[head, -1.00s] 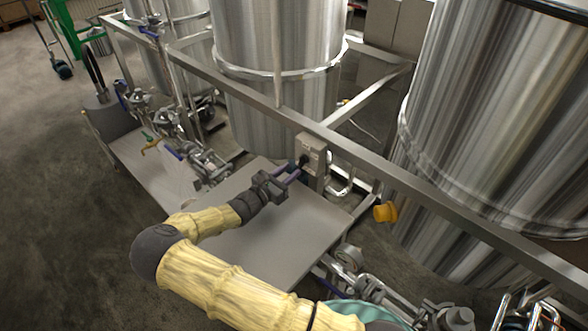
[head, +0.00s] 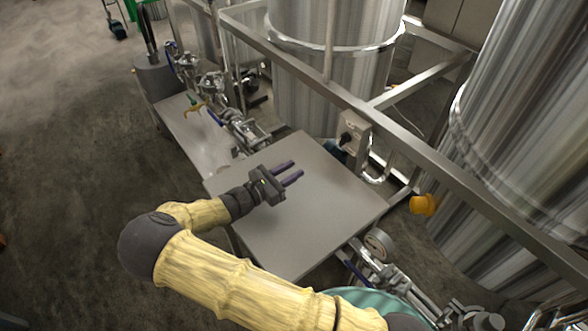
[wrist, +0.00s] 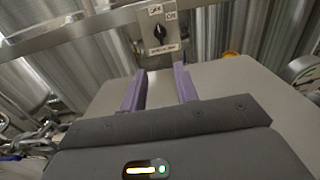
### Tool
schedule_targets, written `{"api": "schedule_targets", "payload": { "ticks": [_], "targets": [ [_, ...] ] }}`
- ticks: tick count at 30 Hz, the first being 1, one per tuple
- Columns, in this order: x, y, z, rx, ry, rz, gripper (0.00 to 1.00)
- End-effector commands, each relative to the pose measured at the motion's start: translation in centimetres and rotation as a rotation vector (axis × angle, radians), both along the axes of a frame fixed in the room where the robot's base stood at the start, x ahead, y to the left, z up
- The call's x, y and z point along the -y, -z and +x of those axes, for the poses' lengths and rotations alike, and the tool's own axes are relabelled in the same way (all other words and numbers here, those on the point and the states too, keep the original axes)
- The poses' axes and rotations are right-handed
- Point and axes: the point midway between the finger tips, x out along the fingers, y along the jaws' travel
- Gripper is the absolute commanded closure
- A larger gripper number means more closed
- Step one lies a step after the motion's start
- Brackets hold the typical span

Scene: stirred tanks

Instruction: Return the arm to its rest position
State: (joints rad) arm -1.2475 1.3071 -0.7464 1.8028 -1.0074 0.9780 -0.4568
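My gripper (head: 289,172) is above the flat grey metal plate (head: 305,205) in the head view. Its two purple fingers are parallel and apart, with nothing between them. In the wrist view my gripper (wrist: 160,88) points toward a switch box (wrist: 164,28) with a black rotary knob (wrist: 159,31) and OFF and ON labels. The switch box (head: 354,132) also shows in the head view, fixed to the frame rail, with a clear gap between it and the fingertips. The knob points nearly upright in the wrist view.
A metal rail (head: 300,75) runs across in front of the steel tanks (head: 330,70). Valves and pipes (head: 225,100) line the left side. A pressure gauge (head: 378,242) and an orange cap (head: 423,205) are at the right. Open floor (head: 70,150) lies at the left.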

Motion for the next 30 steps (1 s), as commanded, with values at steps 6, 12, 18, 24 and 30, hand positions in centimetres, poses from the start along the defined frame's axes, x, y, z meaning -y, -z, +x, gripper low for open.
{"api": "schedule_targets", "payload": {
  "ticks": [6, 12, 18, 24, 30],
  "targets": [
    [0.0, 0.0, 0.0, 0.000, 0.000, 0.000, 0.70],
    [0.7, 0.0, -0.1, -0.003, 0.020, 0.022, 0.70],
    [5.3, 0.2, -1.7, -0.013, 0.199, 0.224, 0.70],
    [10.3, 0.5, -5.4, 0.015, 0.478, 0.548, 0.70],
    [12.5, -0.3, -9.1, 0.099, 0.739, 0.859, 0.70]
  ]
}}
